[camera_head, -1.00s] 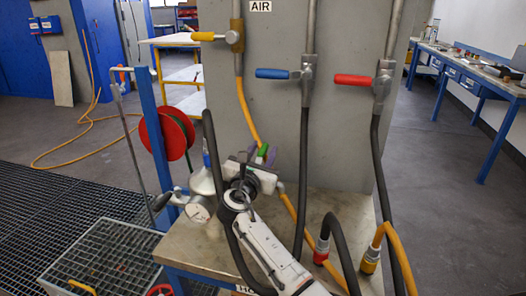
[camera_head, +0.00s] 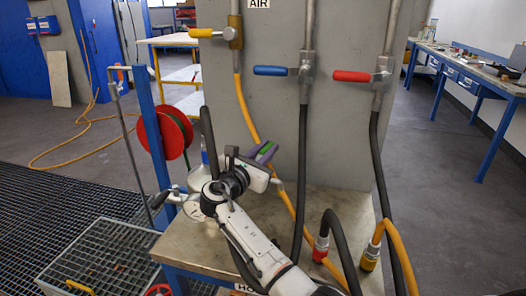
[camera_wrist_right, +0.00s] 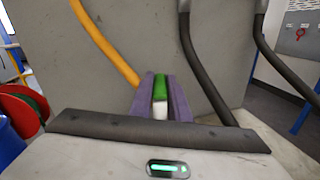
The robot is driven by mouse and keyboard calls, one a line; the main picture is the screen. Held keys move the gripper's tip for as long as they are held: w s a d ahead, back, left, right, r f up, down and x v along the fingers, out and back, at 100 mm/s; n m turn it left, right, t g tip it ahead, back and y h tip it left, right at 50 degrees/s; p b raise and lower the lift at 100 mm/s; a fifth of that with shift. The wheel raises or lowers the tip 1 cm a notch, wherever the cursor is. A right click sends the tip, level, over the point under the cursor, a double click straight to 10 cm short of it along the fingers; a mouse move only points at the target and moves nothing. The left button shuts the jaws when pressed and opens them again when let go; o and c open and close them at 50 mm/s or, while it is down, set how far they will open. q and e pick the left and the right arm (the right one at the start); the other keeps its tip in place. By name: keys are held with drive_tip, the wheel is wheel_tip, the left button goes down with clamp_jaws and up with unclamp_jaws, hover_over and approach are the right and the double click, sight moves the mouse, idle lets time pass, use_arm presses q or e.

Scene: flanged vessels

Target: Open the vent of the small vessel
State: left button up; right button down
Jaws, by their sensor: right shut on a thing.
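The small vessel (camera_head: 199,179) is a pale metal body on the bench, left of my right arm and largely hidden behind it. A green handle (camera_wrist_right: 160,88) with a white lower part sits between the purple fingers of my right gripper (camera_wrist_right: 160,97). The gripper is shut on it. In the head view the same gripper (camera_head: 264,152) is tilted up to the right, with a strip of green between its fingers. The joint of the handle with the vent is hidden by my wrist. My left gripper is not in view.
A grey panel (camera_head: 345,125) stands behind the bench, with yellow (camera_head: 205,33), blue (camera_head: 270,71) and red (camera_head: 352,76) valve levers. Dark and yellow hoses hang close to my right gripper. A blue post with a red reel (camera_head: 163,137) stands at left.

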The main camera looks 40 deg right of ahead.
drive_tip(key=shift+s+g, duration=0.1)
drive_tip(key=shift+g, duration=0.2)
drive_tip(key=c, duration=1.7)
unclamp_jaws()
drive_tip(key=shift+o, duration=0.2)
drive_tip(key=v, duration=1)
drive_tip(key=shift+f+b, duration=0.2)
drive_tip(key=shift+b, duration=0.1)
drive_tip(key=shift+a, duration=0.15)
